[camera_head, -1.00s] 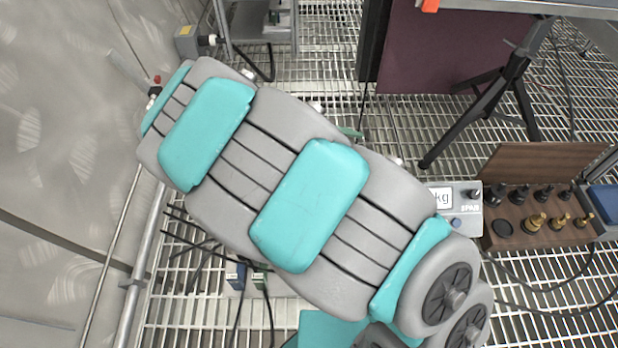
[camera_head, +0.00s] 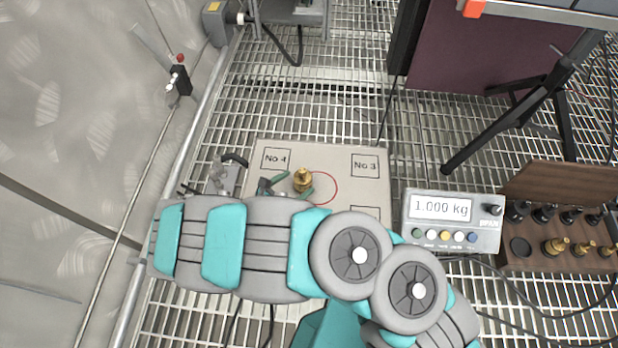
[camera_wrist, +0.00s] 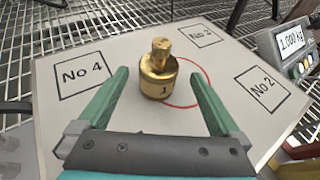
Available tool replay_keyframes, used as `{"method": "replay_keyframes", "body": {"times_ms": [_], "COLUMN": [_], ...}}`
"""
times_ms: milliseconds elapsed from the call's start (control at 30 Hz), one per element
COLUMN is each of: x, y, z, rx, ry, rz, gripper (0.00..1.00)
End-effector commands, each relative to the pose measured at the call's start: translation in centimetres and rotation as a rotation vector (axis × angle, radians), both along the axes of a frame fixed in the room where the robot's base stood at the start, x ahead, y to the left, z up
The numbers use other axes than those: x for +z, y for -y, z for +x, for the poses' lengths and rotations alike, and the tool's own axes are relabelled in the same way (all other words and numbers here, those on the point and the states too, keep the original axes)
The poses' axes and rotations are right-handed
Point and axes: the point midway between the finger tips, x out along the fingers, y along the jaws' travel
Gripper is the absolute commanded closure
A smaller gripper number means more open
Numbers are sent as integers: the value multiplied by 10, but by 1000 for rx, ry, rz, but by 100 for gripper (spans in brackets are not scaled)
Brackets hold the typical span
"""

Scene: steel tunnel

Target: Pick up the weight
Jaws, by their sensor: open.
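A brass weight (camera_head: 303,180) marked 1 stands upright on a pale board (camera_head: 345,152), by the left part of a red circle. In the wrist view the weight (camera_wrist: 158,72) is between and a little beyond the fingertips of my gripper (camera_wrist: 160,80). My gripper (camera_head: 289,187) is open, with its green fingers apart on either side of the weight. My arm hides the front part of the board in the head view.
The board bears squares marked No 4, No 3 and No 2. A scale display (camera_head: 452,219) reading 1.000 kg stands to the right. A wooden weight box (camera_head: 515,262) with black and brass weights is farther right. A black stand leg (camera_head: 500,125) rises behind.

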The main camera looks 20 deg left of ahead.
Motion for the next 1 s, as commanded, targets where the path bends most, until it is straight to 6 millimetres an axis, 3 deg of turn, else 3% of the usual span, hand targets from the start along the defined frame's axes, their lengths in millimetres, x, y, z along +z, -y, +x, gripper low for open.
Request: {"method": "replay_keyframes", "body": {"times_ms": [533, 867, 1000], "x": [-23, -24, -24], "y": [17, 18, 18], "z": [61, 67, 67], "rx": [-6, -3, -4], "ry": [-1, 0, -1], "rz": [1, 2, 2], "gripper": [0, 0, 15]}}
